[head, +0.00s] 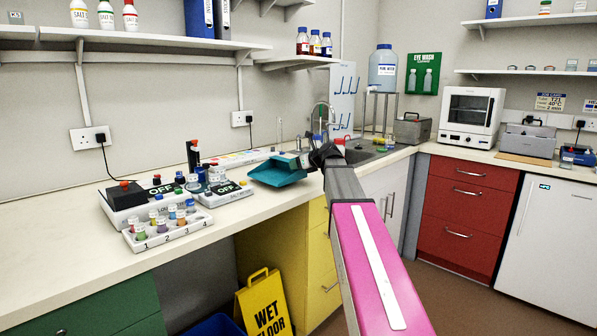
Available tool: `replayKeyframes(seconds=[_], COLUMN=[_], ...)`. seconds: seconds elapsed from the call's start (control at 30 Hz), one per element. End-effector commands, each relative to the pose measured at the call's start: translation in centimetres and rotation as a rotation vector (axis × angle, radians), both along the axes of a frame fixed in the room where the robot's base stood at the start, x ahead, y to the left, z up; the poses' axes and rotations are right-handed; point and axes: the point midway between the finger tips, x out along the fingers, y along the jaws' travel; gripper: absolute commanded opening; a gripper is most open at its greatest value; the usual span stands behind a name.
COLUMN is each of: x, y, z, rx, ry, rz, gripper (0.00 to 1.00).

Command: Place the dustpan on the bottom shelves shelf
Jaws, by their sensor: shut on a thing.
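The dustpan (277,173) is teal with a pale handle piece and shows in the head view, tilted, above the front part of the bench near its middle. My gripper (309,160) is shut on the dustpan at its handle end. My arm hides part of the grip, and I cannot see the fingertips clearly. The wall shelf (150,39) at upper left carries white bottles and blue binders. On the right wall, a lower shelf (530,73) holds small jars, under a higher shelf (540,19).
The bench (60,240) has devices marked OFF (137,191) and a numbered vial rack (168,231) left of the dustpan. A sink (365,155), white oven (471,117) and grey box (412,129) stand farther back. A yellow wet floor sign (263,305) stands below the bench.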

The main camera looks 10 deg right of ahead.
Motion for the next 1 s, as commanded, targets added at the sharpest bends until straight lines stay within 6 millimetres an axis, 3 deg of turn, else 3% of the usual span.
replayKeyframes(seconds=[0.2, 0.57, 0.6, 0.63, 1.0], x=[0.0, 0.0, 0.0, 0.0, 0.0], y=[0.0, 0.0, 0.0, 0.0, 0.0], z=[-2.6, -2.8, -2.8, -2.8, -2.5], rx=[0.000, 0.000, 0.000, 0.000, 0.000], ry=[0.000, 0.000, 0.000, 0.000, 0.000], rz=[-0.001, -0.001, -0.001, -0.001, -0.001], gripper=[0.18, 0.18, 0.58, 0.68, 0.71])
